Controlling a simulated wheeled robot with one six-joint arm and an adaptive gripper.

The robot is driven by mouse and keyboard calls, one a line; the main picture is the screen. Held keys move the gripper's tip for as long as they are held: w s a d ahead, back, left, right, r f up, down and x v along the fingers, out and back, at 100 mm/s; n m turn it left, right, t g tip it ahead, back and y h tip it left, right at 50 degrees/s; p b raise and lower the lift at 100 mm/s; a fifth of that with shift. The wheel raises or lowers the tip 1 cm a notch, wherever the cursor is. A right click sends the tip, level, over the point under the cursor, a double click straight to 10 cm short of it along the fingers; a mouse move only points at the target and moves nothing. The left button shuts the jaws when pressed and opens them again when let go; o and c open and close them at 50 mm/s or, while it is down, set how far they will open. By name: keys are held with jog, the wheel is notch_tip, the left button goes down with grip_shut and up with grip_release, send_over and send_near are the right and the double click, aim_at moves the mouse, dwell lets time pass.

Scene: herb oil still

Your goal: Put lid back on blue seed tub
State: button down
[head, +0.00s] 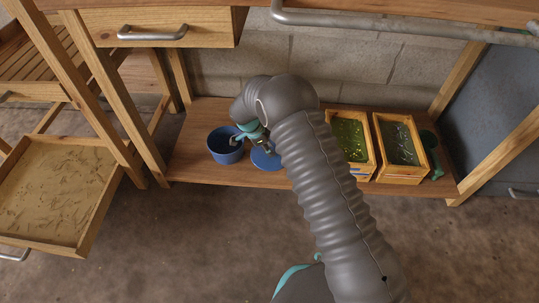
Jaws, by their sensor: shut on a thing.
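The blue seed tub (226,150) stands upright and uncovered on the low wooden shelf, its inside dark. The blue lid (266,160) shows just right of the tub, partly hidden behind my arm and gripper. My gripper (258,146), with teal parts, is at the lid's upper side, close to the tub's right rim. It is shut on the lid; the grip itself is small and partly covered. I cannot tell whether the lid touches the shelf or is slightly above it.
Two wooden crates stand right on the shelf, one with green contents (350,140) and one with greyish contents (399,145). A dark green object (432,152) is beside them. A drawer (160,28) overhangs above. Wooden legs and a sandy tray (88,238) are at left.

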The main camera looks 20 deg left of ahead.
notch_tip(320, 180, up, 4)
jog(key=shift+r, duration=0.2)
jog(key=shift+n, duration=0.3)
jog(key=a, duration=0.1)
jog(key=s+a+r, duration=0.1)
jog(key=a+r, duration=0.1)
jog(key=a, duration=0.1)
jog(key=shift+s+r+p, duration=0.15)
jog(key=shift+s+p, duration=0.15)
jog(key=shift+p, duration=0.05)
jog(key=a+r+n+t+y, duration=0.1)
jog(key=a+r+n+y, duration=0.1)
jog(key=a+n, duration=0.4)
jog(key=a+r+n+t+y, duration=0.1)
jog(key=a+r+n+y, duration=0.1)
jog(key=a+n, duration=0.5)
jog(key=shift+w+a+n+y, duration=0.4)
jog(key=shift+n+y, duration=0.4)
jog(key=shift+n, duration=0.6)
jog(key=shift+d+f, duration=0.1)
notch_tip(320, 180, down, 6)
jog(key=b, duration=0.3)
jog(key=shift+f, duration=0.15)
jog(key=shift+b, duration=0.45)
